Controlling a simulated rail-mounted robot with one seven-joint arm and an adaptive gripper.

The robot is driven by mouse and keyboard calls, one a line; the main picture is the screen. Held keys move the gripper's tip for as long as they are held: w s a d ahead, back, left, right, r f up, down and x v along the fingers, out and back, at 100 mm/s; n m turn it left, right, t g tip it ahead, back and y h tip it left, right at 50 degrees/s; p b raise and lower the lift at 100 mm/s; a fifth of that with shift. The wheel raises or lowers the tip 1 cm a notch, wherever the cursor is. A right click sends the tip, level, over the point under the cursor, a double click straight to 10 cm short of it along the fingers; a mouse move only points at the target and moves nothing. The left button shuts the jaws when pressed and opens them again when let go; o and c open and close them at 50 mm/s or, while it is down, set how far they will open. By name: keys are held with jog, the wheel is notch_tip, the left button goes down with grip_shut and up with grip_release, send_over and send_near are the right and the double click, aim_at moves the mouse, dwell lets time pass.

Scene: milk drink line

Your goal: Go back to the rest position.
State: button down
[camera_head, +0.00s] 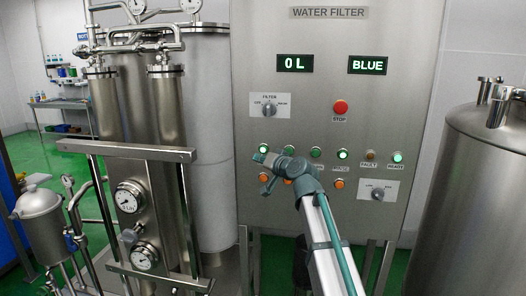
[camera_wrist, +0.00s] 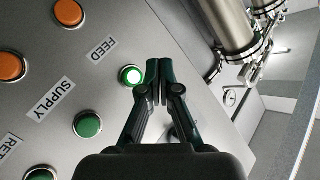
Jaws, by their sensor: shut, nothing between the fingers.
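My gripper (camera_head: 259,158) is at the left end of the button row on the water filter panel (camera_head: 405,80). In the wrist view its dark fingers (camera_wrist: 159,68) are together and empty. Their tips are beside the lit green FEED button (camera_wrist: 131,75), which also glows in the head view (camera_head: 263,149). I cannot tell whether the tips touch the panel. My arm (camera_head: 322,235) comes up from below and covers part of the lower panel.
The displays read "0 L" (camera_head: 295,63) and "BLUE" (camera_head: 368,65). A red STOP button (camera_head: 340,107) is above the button row. The READY lamp (camera_head: 397,157) is lit. Steel filter columns (camera_head: 166,115) stand left; a large tank (camera_head: 478,200) stands right.

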jog(key=s+d+f+g+h, duration=0.3)
jog(key=s+f, duration=0.4)
jog(key=f, duration=1)
jog(key=s+d+f+g+h, duration=0.2)
jog(key=s+d+f+g, duration=0.3)
jog(key=f, duration=1.2)
jog(key=s+d+f+g+h, duration=0.3)
jog(key=s+f, duration=0.5)
jog(key=f, duration=0.9)
jog(key=s+d+f+g+h, duration=0.15)
jog(key=s+d+f, duration=0.25)
jog(key=s+f, duration=0.4)
jog(key=s+d+f+g+y, duration=0.15)
jog(key=s+d+f, duration=0.25)
jog(key=s+f, duration=0.4)
jog(key=s+d+f+g, duration=0.2)
jog(key=s+f, duration=0.1)
jog(key=s, duration=0.6)
jog(key=s+d+f+g+h, duration=0.1)
jog(key=s+d+f+g, duration=0.1)
jog(key=s, duration=0.8)
jog(key=s+d+f+g+h, duration=0.1)
jog(key=s+d+f, duration=0.1)
jog(key=s, duration=0.7)
jog(key=shift+s+f+g, duration=0.3)
jog(key=shift+f+g, duration=0.1)
jog(key=shift+f, duration=0.45)
